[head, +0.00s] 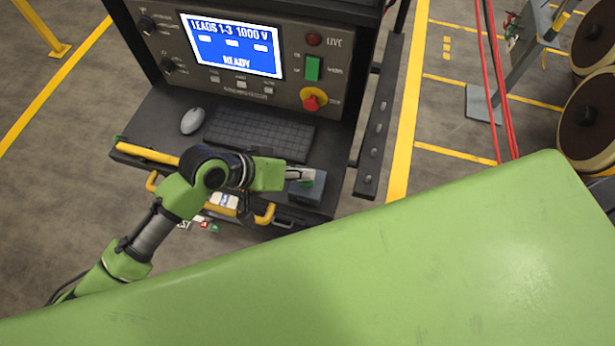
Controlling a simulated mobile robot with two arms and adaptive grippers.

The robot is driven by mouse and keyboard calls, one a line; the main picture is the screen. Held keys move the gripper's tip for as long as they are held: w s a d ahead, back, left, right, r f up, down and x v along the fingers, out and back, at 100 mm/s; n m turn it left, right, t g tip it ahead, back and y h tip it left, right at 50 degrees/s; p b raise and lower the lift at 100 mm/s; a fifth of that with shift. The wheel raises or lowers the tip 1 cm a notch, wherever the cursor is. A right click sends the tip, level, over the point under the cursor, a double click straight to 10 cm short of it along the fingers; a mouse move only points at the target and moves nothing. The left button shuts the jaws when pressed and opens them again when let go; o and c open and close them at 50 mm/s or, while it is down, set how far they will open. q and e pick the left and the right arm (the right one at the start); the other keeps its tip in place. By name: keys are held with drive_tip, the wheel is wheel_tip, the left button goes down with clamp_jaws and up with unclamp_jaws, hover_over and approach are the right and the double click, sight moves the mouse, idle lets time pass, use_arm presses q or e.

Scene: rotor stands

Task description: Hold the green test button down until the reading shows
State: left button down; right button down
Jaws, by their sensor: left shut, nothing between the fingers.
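A small dark blue-grey box (308,192) sits at the right front of the console shelf, with a bit of green (307,183) showing on its top. My left gripper (311,176) is shut and empty, its fingertips over the top of this box. The fingers partly hide the green part, and I cannot tell whether they touch or press it. The console screen (232,45) is blue and reads "LEADS 1-3 1000 V" and "READY". A green rocker switch (313,68) is on the panel to the right of the screen. My right gripper is not in view.
A keyboard (260,132) and a mouse (192,120) lie on the shelf. A dark red LIVE lamp (313,40) and a red and yellow stop knob (313,99) are on the panel. Red cables (497,90) hang at the right. A large green surface fills the foreground.

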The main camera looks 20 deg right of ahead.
use_arm(q)
drive_tip(key=shift+f, duration=0.4)
idle(1.7)
drive_tip(key=shift+r, duration=0.1)
idle(2.0)
drive_tip(key=shift+r+p, duration=0.75)
drive_tip(key=shift+p, duration=0.15)
drive_tip(key=shift+r, duration=0.1)
wheel_tip(320, 180, up, 5)
drive_tip(key=p, duration=0.5)
